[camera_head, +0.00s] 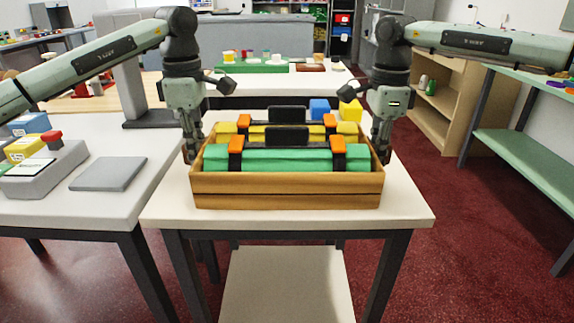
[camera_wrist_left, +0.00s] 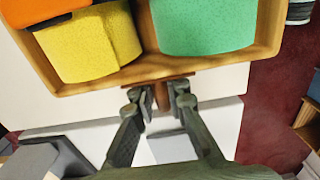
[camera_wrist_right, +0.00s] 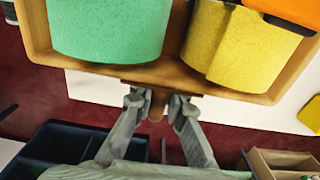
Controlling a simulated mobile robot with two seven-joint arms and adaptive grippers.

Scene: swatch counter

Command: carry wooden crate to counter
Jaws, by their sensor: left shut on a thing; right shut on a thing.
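The wooden crate (camera_head: 287,191) is on the white table in the middle of the head view, upright and level. A green roll (camera_head: 290,158) and a yellow roll (camera_head: 225,128) lie inside, with black-and-orange holders on top. My left gripper (camera_head: 188,152) is shut on the crate's left end; the left wrist view shows its fingers (camera_wrist_left: 160,95) closed on a small wooden tab below the rim. My right gripper (camera_head: 383,150) is shut on the right end, and its fingers (camera_wrist_right: 157,104) close on a similar tab. I cannot tell whether the crate's base touches the table.
The white table (camera_head: 405,207) has bare room around the crate. A grey-white table (camera_head: 130,205) on the left holds a device with a red knob (camera_head: 50,138) and a grey plate (camera_head: 108,174). A white surface (camera_head: 285,85) with a green tray stands behind. A green-topped bench (camera_head: 530,155) is right.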

